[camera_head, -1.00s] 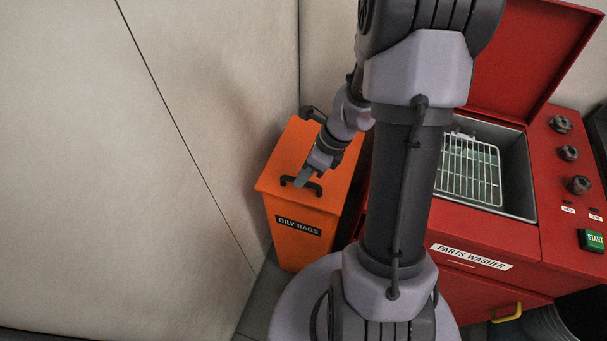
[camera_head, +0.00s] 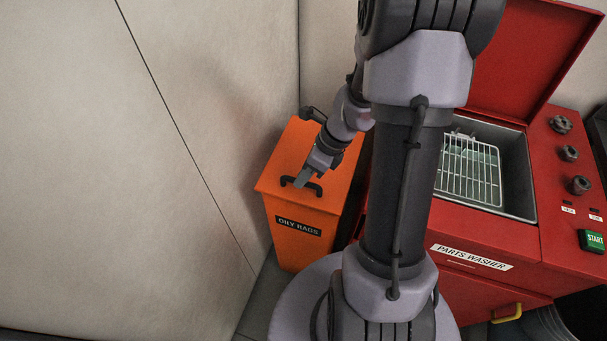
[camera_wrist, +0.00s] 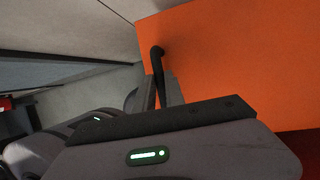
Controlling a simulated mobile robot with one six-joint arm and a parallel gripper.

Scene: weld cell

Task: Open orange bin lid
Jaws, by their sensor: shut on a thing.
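The orange bin (camera_head: 297,243) labelled "OILY RAGS" stands in the corner by the pale wall. Its orange lid (camera_head: 290,155) lies flat and closed on top. A black lid handle (camera_head: 288,181) sits near the lid's front edge. My gripper (camera_head: 303,182) is at the handle, shut on it. In the wrist view, the handle (camera_wrist: 157,62) shows as a dark bar between my gripper's fingers (camera_wrist: 160,95), with the orange lid (camera_wrist: 230,50) behind. The exact finger contact is partly hidden by the gripper body.
A red parts washer (camera_head: 470,225) stands right of the bin, its lid (camera_head: 525,60) raised and a wire basket (camera_head: 470,170) inside. A pale wall (camera_head: 150,170) runs close along the bin's left side. A green START button (camera_head: 592,240) is on the washer's right.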

